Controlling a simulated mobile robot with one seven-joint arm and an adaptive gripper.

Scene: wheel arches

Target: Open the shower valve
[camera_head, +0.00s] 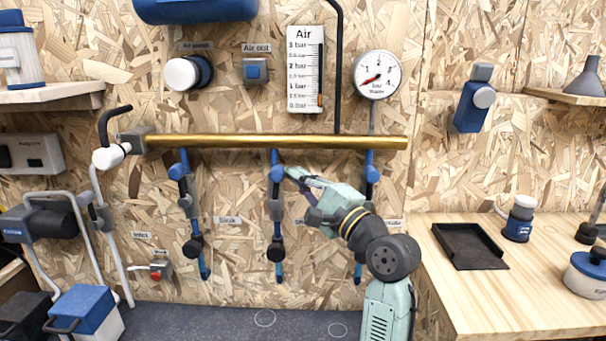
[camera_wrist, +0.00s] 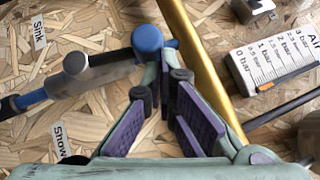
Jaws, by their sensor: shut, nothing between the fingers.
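A brass pipe (camera_head: 275,142) runs across the wall with three blue-and-grey branches hanging below it. The left branch (camera_head: 187,205), middle branch (camera_head: 276,215) and right branch (camera_head: 370,175) each have a blue top and a dark knob lower down. My gripper (camera_head: 289,172) is shut and empty, its tips beside the blue top of the middle branch. In the wrist view the fingertips (camera_wrist: 163,82) are close to that blue cap (camera_wrist: 147,39); contact cannot be told. A "Show…" label (camera_wrist: 62,143) is partly cut off. My arm hides part of the right branch.
A "Sink" label (camera_head: 227,219) is left of the middle branch. Above the pipe are an air scale (camera_head: 305,70) and a round gauge (camera_head: 377,74). A wooden bench (camera_head: 500,295) with a black tray (camera_head: 470,246) stands at right. A blue-lidded box (camera_head: 86,310) is at lower left.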

